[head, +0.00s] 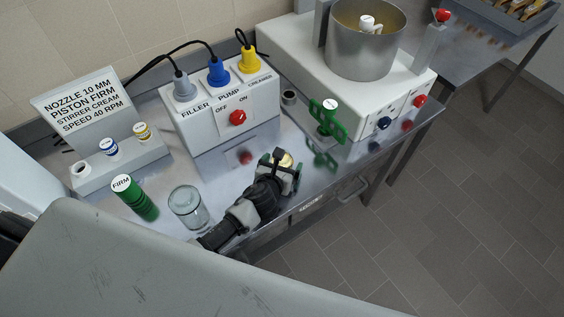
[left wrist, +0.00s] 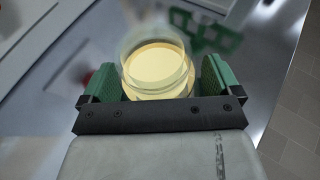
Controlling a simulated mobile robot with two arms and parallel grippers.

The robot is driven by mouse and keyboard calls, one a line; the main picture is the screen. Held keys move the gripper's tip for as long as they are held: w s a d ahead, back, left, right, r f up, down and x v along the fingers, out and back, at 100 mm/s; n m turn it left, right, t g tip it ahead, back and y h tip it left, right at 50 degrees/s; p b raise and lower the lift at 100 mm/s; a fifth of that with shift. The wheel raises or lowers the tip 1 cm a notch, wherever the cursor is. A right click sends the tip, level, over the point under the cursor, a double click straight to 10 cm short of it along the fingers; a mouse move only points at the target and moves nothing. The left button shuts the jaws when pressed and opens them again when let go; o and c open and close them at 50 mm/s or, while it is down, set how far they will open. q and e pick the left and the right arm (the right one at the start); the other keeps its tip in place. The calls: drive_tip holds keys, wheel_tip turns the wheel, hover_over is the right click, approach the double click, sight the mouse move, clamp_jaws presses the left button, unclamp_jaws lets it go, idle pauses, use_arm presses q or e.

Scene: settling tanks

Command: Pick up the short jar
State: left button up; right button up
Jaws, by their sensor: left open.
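The short jar (head: 286,160) is a clear glass jar with pale yellow contents, standing on the steel table near its front edge. My left gripper (head: 287,168) is open around it and partly hides it in the head view. My right gripper is not in view.
A taller clear jar (head: 189,208) and a green FIRM cylinder (head: 134,197) stand left of my arm. A green stirrer (head: 328,122) stands behind right. The white pump box (head: 222,122) and the machine with a steel pot (head: 364,45) stand at the back.

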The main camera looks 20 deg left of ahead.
use_arm(q)
drive_tip(key=c, duration=1.1)
drive_tip(key=shift+r, duration=0.1)
